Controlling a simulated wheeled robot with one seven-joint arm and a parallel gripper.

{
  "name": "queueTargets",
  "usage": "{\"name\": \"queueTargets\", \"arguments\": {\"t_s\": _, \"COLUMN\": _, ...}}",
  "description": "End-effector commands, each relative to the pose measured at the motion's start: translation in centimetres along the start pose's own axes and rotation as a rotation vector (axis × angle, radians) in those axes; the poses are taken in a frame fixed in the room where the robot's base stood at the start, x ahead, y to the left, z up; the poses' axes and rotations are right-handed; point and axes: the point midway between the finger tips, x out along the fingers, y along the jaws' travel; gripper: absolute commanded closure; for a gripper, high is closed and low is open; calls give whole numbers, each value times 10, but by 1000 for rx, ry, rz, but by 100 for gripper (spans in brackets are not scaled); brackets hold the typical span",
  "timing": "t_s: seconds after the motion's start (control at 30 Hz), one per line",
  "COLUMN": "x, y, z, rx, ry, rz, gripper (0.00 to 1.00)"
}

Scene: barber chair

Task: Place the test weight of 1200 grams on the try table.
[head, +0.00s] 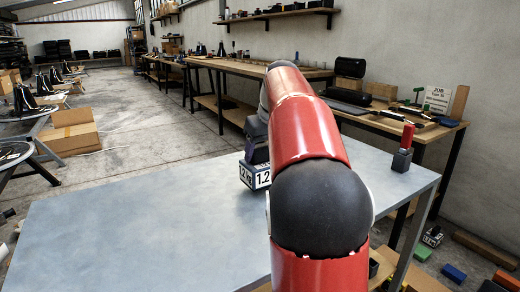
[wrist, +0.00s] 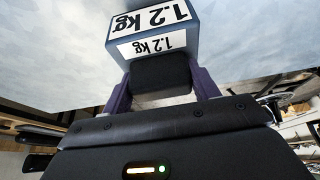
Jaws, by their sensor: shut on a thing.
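The test weight (head: 256,175) is a blue-grey block with white labels reading 1.2 kg. In the head view it shows just left of my red arm, over the far part of the grey try table (head: 130,235). I cannot tell whether its base touches the top. In the wrist view the weight (wrist: 150,32) appears upside down at the top. My gripper (wrist: 162,82) is shut on its dark grip, with a purple finger on each side. My arm partly hides the weight and gripper in the head view.
A dark block with a red upright handle (head: 403,150) stands at the table's right end. A workbench with tools (head: 385,118) runs along the right wall. Coloured blocks (head: 453,273) lie on the floor at lower right. The table's left and front are clear.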

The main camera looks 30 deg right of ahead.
Motion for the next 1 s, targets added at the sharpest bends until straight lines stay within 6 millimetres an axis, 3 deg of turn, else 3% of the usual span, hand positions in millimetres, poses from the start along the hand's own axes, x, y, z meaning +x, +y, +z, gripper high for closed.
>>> {"name": "queueTargets", "arguments": {"t_s": 0.13, "x": 17, "y": 5, "z": 8, "rx": 1, "ry": 6, "rz": 2, "gripper": 100}}
{"name": "queueTargets", "arguments": {"t_s": 0.53, "x": 17, "y": 5, "z": 8, "rx": 0, "ry": 6, "rz": 2, "gripper": 100}}
{"name": "queueTargets", "arguments": {"t_s": 0.57, "x": 20, "y": 5, "z": 9, "rx": 1, "ry": 0, "rz": 0, "gripper": 38}}
{"name": "queueTargets", "arguments": {"t_s": 0.7, "x": 19, "y": 5, "z": 9, "rx": 1, "ry": 0, "rz": 0, "gripper": 19}}
{"name": "queueTargets", "arguments": {"t_s": 1.0, "x": 18, "y": 5, "z": 8, "rx": 1, "ry": 0, "rz": 0, "gripper": 18}}
